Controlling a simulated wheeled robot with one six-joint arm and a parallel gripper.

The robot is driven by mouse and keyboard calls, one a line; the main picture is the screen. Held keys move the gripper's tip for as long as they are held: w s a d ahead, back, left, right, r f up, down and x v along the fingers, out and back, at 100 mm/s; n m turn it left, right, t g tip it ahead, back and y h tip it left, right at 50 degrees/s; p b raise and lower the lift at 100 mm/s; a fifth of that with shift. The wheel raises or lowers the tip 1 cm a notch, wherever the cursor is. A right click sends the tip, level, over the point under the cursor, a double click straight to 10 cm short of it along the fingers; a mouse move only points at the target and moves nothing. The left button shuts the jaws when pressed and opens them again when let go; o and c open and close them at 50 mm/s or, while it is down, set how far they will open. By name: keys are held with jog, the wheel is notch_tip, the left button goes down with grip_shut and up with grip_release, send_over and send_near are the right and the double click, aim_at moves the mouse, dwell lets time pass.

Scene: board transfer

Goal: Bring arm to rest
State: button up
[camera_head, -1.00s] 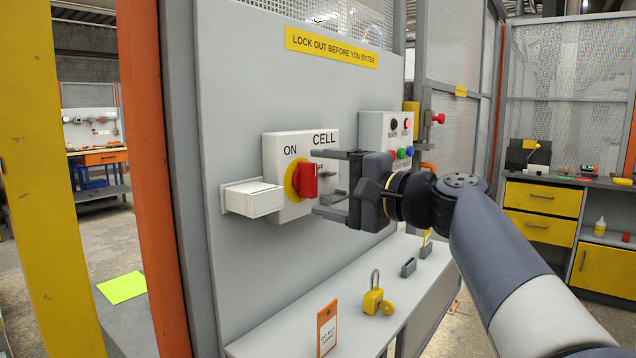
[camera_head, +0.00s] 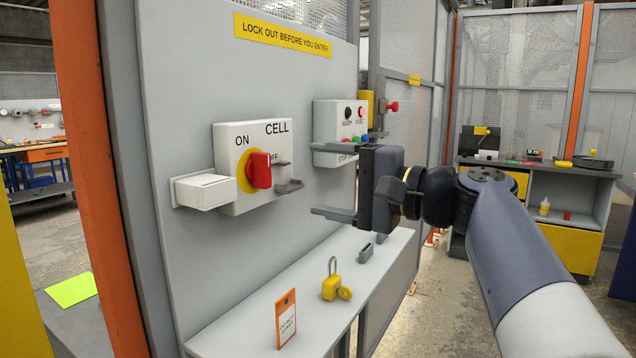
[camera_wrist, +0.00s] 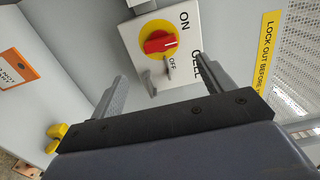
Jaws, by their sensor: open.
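My gripper (camera_head: 335,180) is open and empty, to the right of the CELL switch box (camera_head: 228,187) and apart from it. The red switch handle (camera_head: 259,170) sits on a yellow disc. In the wrist view the red handle (camera_wrist: 160,43) shows ahead, beyond and between my two fingers (camera_wrist: 158,85). A grey hasp (camera_head: 288,186) stands out beside the handle. My arm reaches in from the lower right.
A yellow padlock (camera_head: 330,288) and a white and orange tag (camera_head: 286,318) stand on the shelf (camera_head: 235,330) below. A push-button box (camera_head: 325,120) is behind my gripper. A workbench (camera_head: 600,172) stands far right.

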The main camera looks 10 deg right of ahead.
aim_at(269, 171)
jog(key=x, duration=1.1)
jog(key=shift+d, duration=0.1)
